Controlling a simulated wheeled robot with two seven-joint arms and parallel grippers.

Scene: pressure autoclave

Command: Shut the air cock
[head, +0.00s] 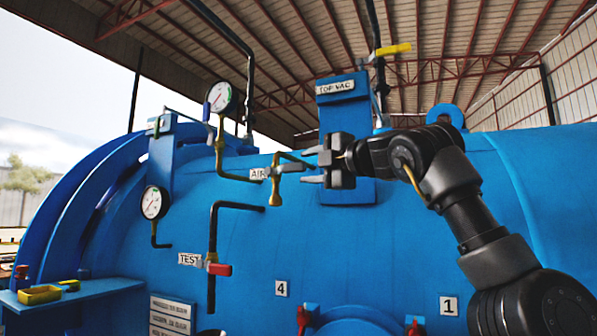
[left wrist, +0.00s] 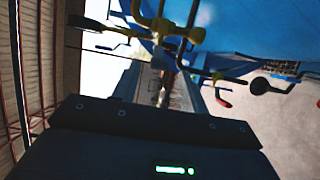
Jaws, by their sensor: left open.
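The air cock (head: 276,180) is a brass valve beside the AIR label (head: 259,173) on the blue autoclave. Its brass lever hangs down. My left gripper (head: 304,166) is open just to the right of the cock, with its two fingers pointing left, one above the other. The fingers look empty, and I cannot tell whether a fingertip touches the cock. In the left wrist view brass fittings (left wrist: 165,25) show at the top, beyond the dark gripper body. My right gripper is not in view.
A gauge (head: 220,97) stands above the cock on a bent brass pipe. Below is the TEST valve with a red handle (head: 219,269). The TOP VAC post (head: 342,115) rises behind my gripper. A blue shelf (head: 110,287) with a yellow tray (head: 39,295) is at lower left.

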